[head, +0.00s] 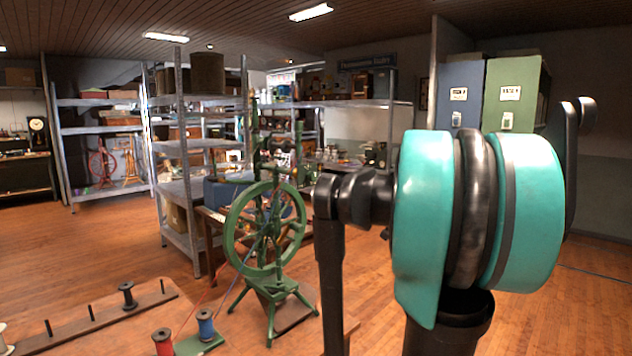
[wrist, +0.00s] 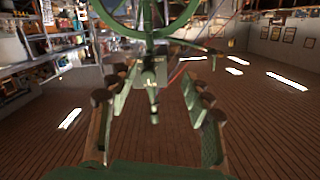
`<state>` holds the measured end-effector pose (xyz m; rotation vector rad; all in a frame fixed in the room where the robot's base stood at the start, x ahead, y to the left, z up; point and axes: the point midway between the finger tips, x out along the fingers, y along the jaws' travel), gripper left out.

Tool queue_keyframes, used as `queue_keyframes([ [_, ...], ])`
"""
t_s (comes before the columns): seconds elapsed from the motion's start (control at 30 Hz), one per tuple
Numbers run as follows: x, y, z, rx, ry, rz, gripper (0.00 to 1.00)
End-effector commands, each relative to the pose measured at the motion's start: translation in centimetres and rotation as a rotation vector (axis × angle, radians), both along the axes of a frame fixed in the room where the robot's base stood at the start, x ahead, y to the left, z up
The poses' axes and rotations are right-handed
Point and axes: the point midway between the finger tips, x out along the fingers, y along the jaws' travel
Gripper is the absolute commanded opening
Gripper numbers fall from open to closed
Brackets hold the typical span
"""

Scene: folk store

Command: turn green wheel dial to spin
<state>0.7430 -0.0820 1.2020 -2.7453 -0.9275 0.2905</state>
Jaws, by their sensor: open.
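The green spinning wheel (head: 231,232) stands on splayed green legs left of centre in the head view. Its round rim has green spokes and faces me, with green upright parts above it. In the wrist view, which looks upside down, part of the green wheel (wrist: 181,22) shows at the top, with a green post below it. My gripper (wrist: 154,86) has its two fingers spread on either side of that post. I see no grip on the wheel. Whether a finger touches the post cannot be told. In the head view I cannot clearly make out my gripper.
A red spool (head: 163,342) and a blue spool (head: 206,326) stand in front of the wheel, with threads rising from them. A wooden board with pegs (head: 92,313) lies at the lower left. Metal shelves (head: 184,190) stand behind. Wooden floor is open at left.

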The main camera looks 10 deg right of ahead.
Motion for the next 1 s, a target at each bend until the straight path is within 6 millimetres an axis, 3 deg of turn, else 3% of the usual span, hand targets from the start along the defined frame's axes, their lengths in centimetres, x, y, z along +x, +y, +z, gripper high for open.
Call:
queue_keyframes([
  [0.1,0.9,-2.2,3.2,0.017,-0.092,-0.029,0.50],
  [0.27,1.5,-2.6,4.4,0.023,-0.129,-0.036,0.50],
  [0.47,3.6,-0.9,4.3,0.022,-0.127,-0.033,0.50],
  [1.0,12.1,5.4,4.2,0.023,-0.126,-0.032,0.50],
])
